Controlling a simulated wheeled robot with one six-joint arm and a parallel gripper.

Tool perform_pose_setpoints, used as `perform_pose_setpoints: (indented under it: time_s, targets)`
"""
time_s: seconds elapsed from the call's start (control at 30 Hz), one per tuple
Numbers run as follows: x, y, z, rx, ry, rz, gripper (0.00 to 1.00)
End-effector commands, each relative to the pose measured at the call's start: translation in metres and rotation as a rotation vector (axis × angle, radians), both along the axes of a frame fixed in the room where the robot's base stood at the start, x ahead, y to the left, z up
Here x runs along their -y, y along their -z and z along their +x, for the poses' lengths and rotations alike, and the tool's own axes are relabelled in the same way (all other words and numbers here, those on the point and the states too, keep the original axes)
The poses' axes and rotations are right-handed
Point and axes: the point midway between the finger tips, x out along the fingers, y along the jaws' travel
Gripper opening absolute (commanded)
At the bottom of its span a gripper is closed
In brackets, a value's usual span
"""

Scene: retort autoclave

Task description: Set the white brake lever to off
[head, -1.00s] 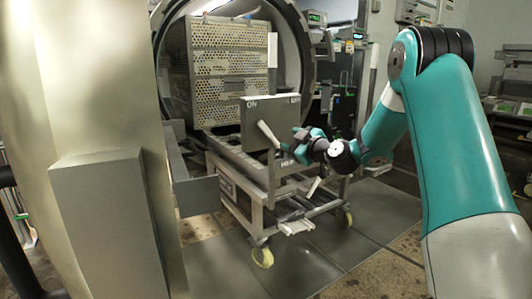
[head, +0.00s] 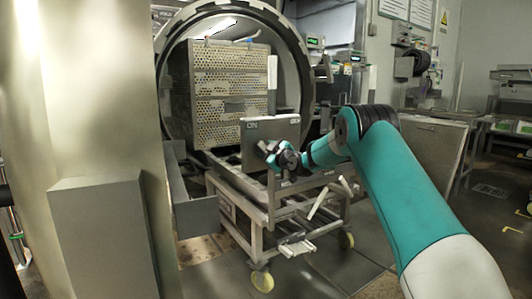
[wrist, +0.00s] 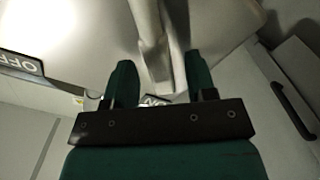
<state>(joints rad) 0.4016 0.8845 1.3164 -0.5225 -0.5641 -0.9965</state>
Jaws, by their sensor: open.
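The white brake lever (wrist: 152,48) shows in the wrist view, running down from the top edge between the two fingers of my open gripper (wrist: 160,80). I cannot tell whether either finger touches it.
The wheeled cart (head: 240,205) stands before the open round autoclave (head: 303,50), which holds a perforated basket stack (head: 230,70). A grey box-like post (head: 105,235) stands at the near left. Open floor (head: 335,265) lies right of the cart.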

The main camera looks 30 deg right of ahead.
Motion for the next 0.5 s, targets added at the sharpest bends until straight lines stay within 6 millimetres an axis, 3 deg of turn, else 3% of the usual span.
perform_pose_setpoints:
  time_s: [0.17,0.47,0.5]
  targets:
    - [-0.001,0.0001,0.0112,0.0,0.0,0.0,0.51]
    - [-0.0007,0.0,0.0126,-0.001,0.001,0.001,0.51]
    - [-0.0008,-0.0001,0.0125,-0.001,0.001,0.0,0.42]
